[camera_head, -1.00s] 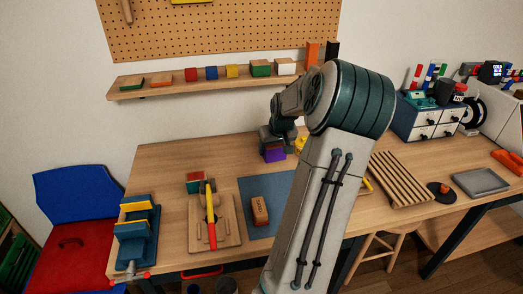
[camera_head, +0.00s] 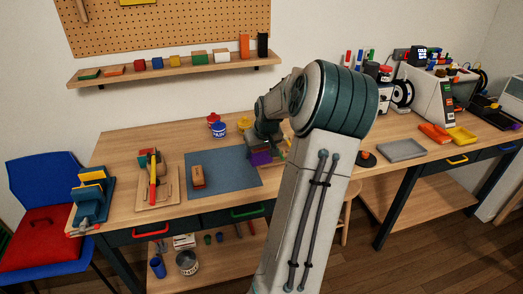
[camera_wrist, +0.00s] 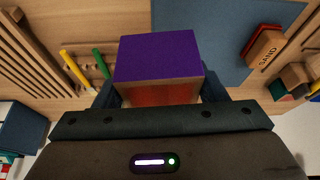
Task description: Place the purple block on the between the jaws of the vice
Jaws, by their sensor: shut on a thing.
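The purple block (camera_wrist: 158,57) is held in my gripper, whose dark fingers show on both sides of it in the wrist view. Its upper face is purple and the side toward the camera is wood-brown and reddish. In the head view the block (camera_head: 260,157) hangs below my gripper (camera_head: 264,146), over the table right of the blue mat. The blue vice (camera_head: 92,202) with yellow jaw faces (camera_head: 92,176) stands at the table's left front corner. The vice is far to the left of my gripper. A gap shows between its jaws.
A blue mat (camera_head: 231,174) carries a brown sanding block (camera_head: 198,177). A wooden board with a red and yellow tool (camera_head: 153,182) stands between mat and vice. Red and blue-white pots (camera_head: 218,130) stand behind the mat. Yellow and green sticks (camera_wrist: 100,63) lie near the block.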

